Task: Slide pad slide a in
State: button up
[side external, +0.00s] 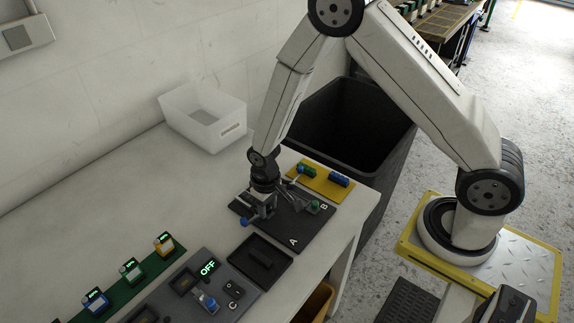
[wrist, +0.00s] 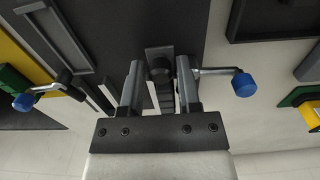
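The black board (side external: 270,234) marked A and B lies on the table; its dark surface fills the upper middle of the wrist view (wrist: 110,22). My gripper (side external: 262,208) is low over the board's left part. In the wrist view my gripper (wrist: 160,88) points down with its two fingers apart. A dark upright post (wrist: 158,70) on a small grey plate (wrist: 157,52) shows between the fingers, with narrow gaps at its sides. Which part is pad slide a is not clear. A lever with a blue knob (wrist: 243,84) sticks out right of the fingers; another blue knob (wrist: 23,102) is at left.
A yellow plate (side external: 318,190) with green and blue pieces lies behind the board. A black tray (side external: 283,272) and a switch panel reading OFF (side external: 232,268) are in front. A white bin (side external: 204,135) stands by the wall. The table's left middle is clear.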

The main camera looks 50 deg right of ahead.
jog(key=shift+a+r, duration=0.1)
jog(key=shift+r, duration=2.15)
jog(key=shift+s, duration=0.1)
jog(key=s+r, duration=0.3)
jog(key=s, duration=0.3)
jog(key=shift+r, duration=0.15)
jog(key=s+d+r+t, duration=0.2)
jog(key=s+d+r, duration=0.2)
jog(key=r, duration=0.5)
jog(key=shift+s+d+r+t, duration=0.2)
jog(key=shift+s+d+t, duration=0.15)
jog(key=shift+d, duration=0.55)
